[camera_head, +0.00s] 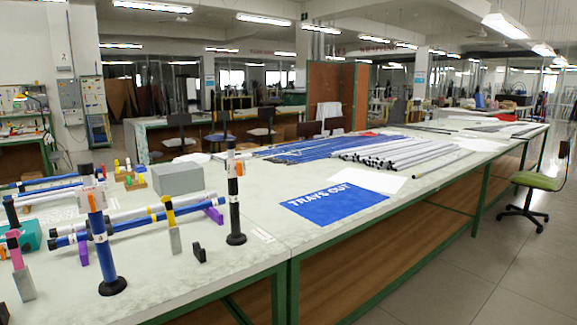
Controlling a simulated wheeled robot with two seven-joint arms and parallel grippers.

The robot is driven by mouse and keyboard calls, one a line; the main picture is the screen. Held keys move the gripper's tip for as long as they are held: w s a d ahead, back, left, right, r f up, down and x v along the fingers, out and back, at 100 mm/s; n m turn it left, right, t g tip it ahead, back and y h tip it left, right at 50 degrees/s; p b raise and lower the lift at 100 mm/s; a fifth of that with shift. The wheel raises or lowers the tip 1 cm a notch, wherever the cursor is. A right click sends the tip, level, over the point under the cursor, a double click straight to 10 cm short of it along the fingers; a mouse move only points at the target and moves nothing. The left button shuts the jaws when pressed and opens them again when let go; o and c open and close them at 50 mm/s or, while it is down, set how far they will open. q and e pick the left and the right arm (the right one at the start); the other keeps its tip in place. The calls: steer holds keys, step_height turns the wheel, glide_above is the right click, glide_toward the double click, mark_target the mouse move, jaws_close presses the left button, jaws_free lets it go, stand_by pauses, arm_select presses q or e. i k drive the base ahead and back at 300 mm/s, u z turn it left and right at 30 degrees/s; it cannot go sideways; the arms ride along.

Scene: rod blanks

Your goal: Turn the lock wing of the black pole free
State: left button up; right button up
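The black pole (235,215) stands upright on a round black base near the right end of the left-hand table. Neither of my grippers shows in this view.
Blue and white rods (135,227) lie on small supports between and behind the poles. A grey box (178,178) stands behind them. A small black block (199,252) lies near the front. A blue mat (333,202) and many loose rods (400,153) lie to the right.

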mark_target(239, 167)
steer(key=z, duration=0.4)
steer(key=i, duration=1.1)
steer(key=u, duration=0.65)
